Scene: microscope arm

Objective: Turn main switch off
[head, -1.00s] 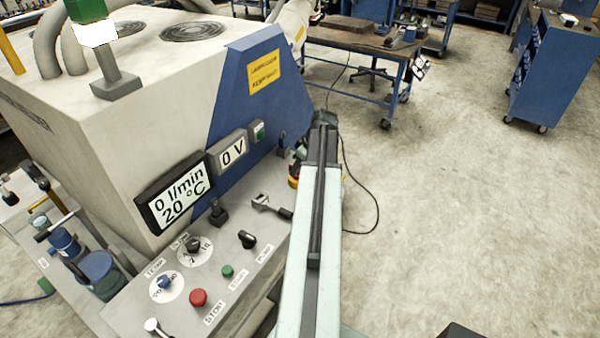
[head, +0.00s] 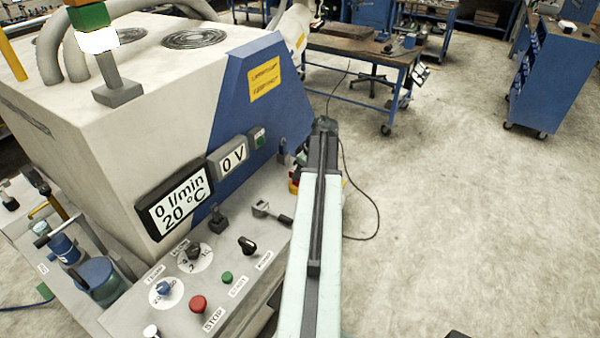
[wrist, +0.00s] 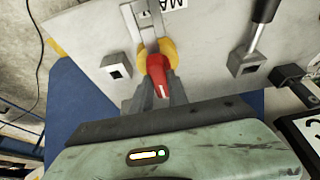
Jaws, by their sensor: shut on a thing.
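The main switch, a red knob (wrist: 160,75) on a yellow round base (wrist: 170,50), is on the grey panel in the wrist view. My gripper (wrist: 158,93) is at this knob, its dark fingers on either side, shut on it. The knob's white mark points toward the gripper. A label above it is cut off, showing only "MA". In the head view my arm covers the gripper's fingertips. A small yellow and red bit (head: 294,185) shows at the arm's left edge; I cannot tell there how the switch is turned.
The control panel holds a red stop button (head: 198,304), a green start button (head: 227,278) and dials. Displays read 0 V and 0 l/min. Floor right of my arm is open.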

